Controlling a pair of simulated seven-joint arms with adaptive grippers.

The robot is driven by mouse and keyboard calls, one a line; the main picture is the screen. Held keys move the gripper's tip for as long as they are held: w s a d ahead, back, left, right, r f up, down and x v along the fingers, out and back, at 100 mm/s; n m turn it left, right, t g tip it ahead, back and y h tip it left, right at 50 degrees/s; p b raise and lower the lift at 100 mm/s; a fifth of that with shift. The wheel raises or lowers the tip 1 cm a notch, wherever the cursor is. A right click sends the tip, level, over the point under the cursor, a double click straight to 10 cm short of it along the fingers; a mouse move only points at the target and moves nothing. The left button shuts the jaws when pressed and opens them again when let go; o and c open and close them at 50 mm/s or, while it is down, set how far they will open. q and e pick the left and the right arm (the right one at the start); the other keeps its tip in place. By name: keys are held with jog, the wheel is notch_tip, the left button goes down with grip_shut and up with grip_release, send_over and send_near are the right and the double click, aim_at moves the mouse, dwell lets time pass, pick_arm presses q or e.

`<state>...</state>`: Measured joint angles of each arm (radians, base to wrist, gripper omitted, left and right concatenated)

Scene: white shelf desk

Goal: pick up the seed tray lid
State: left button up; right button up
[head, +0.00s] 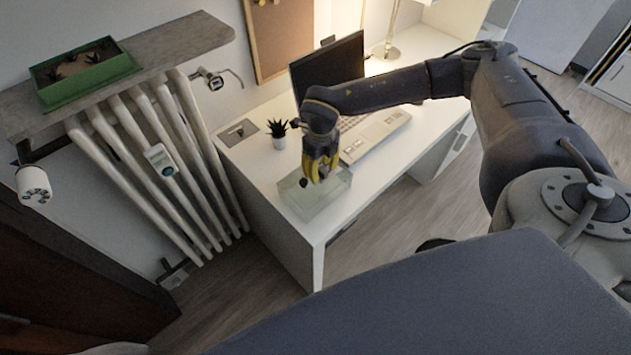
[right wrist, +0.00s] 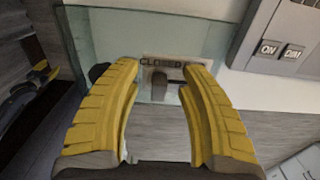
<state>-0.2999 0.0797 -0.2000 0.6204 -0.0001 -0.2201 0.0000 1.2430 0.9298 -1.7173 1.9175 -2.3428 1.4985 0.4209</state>
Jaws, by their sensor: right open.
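The seed tray lid (head: 302,200) is a clear, pale greenish box shape on the near left corner of the white desk. In the right wrist view the lid (right wrist: 210,38) fills the upper middle, with a small plate marked CLOSED (right wrist: 165,62) and a dark tab. My right gripper (head: 317,181) points down over the lid. Its yellow fingers (right wrist: 158,75) are open, one on each side of the plate; I cannot tell whether they touch the lid. The green seed tray (head: 88,80) sits on the grey wall shelf. My left gripper is not in view.
A small potted plant (head: 279,134) and a keyboard (head: 378,136) are on the desk (head: 262,172) near the lid. A dark monitor (head: 328,68) and a lamp (head: 388,48) stand behind. A radiator (head: 150,165) is left of the desk, below the shelf (head: 180,44).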

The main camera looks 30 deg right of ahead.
grip_shut()
jog(key=shift+r, duration=0.1)
dwell(0.4)
